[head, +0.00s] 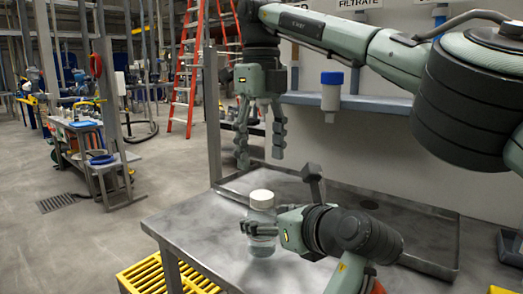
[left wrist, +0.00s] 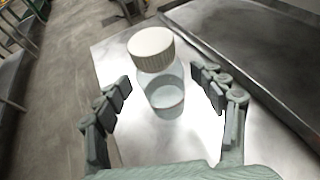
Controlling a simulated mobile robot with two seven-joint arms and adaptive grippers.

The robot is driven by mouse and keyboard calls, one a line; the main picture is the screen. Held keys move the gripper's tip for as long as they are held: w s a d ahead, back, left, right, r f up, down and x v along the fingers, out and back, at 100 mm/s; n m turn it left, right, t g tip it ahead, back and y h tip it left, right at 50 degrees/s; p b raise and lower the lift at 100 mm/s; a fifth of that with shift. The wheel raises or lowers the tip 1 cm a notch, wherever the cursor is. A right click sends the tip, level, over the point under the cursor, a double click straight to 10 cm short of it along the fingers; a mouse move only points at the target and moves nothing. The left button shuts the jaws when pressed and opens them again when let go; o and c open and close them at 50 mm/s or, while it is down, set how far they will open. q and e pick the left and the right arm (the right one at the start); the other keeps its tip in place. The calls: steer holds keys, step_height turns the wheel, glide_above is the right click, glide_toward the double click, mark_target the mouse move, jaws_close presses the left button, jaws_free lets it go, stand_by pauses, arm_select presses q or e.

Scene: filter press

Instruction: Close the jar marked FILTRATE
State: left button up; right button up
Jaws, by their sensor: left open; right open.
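A clear jar (head: 262,238) with a white ribbed lid (head: 261,200) stands upright on the grey metal table. In the left wrist view the lid (left wrist: 151,48) sits at the jar's top, above the clear body (left wrist: 165,98); I cannot tell how tightly it is seated. No marking on this jar is readable. My left gripper (head: 258,228) is open, with its fingers on either side of the jar body; contact is unclear. My right gripper (head: 260,157) is open and empty, pointing down above the lid. A FILTRATE sign (head: 360,4) is on the back wall, cut by the frame edge.
A blue-capped white bottle (head: 331,98) is at the wall shelf (head: 375,103) behind. A shallow metal tray (head: 400,212) covers the back of the table, with a dark upright piece (head: 314,184) near the jar. A yellow grating (head: 160,276) lies below the front edge.

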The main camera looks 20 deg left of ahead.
arm_select(q)
steer(key=shift+v, duration=2.6)
